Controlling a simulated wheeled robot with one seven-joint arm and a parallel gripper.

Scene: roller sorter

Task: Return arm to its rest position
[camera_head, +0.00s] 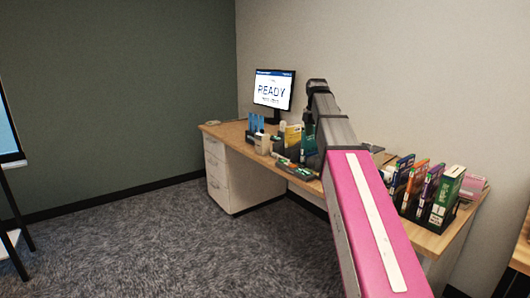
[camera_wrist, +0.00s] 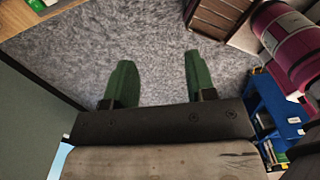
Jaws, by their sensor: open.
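My arm reaches out over the desk (camera_head: 237,131) in the head view, with its pink and grey links in front of the desk's middle. My gripper's fingers are hidden behind the arm in the head view. In the wrist view my gripper (camera_wrist: 160,82) shows two green fingers spread apart, with only grey carpet seen between them. It is open and empty.
Colourful boxes (camera_head: 443,196) stand in dark holders at the right. White drawers (camera_head: 217,174) support the desk's left end. Carpet (camera_head: 130,240) is clear at the left. A blue frame (camera_wrist: 272,117) shows in the wrist view.

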